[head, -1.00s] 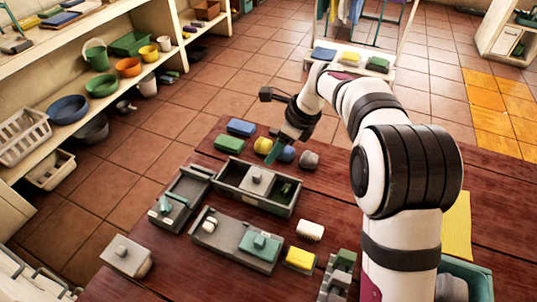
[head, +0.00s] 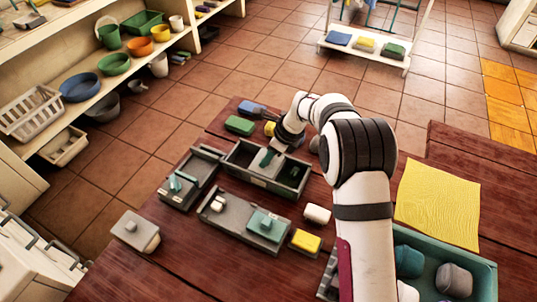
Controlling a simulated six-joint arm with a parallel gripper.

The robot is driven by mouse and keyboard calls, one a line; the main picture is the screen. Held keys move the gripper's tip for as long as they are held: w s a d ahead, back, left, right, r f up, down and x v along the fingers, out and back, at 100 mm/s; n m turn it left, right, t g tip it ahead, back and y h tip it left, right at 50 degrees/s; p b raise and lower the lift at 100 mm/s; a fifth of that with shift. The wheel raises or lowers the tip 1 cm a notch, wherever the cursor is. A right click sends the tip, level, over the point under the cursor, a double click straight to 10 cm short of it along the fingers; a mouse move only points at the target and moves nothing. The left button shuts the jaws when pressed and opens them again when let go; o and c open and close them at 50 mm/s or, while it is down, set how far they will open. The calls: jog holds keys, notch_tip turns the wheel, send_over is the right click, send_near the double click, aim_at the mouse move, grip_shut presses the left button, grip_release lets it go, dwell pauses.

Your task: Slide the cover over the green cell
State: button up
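The back grey two-part box (head: 245,181) stands on the wooden table in the head view. A grey cover (head: 262,171) sits about the middle of it. Something dark green (head: 293,172) shows in the cell to the right of the cover. My gripper (head: 266,160), with teal fingertips, points down at the cover's knob, which it mostly hides. I cannot tell whether the fingers are open or closed on the knob.
A front grey box with a teal knobbed cover (head: 266,226) and a left box with a teal handle (head: 175,184) stand close by. A yellow sponge (head: 305,241), white block (head: 317,214) and grey knobbed block (head: 135,230) lie around them. A teal bin (head: 482,270) is at right.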

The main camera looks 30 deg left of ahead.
grip_shut()
dwell(1.1)
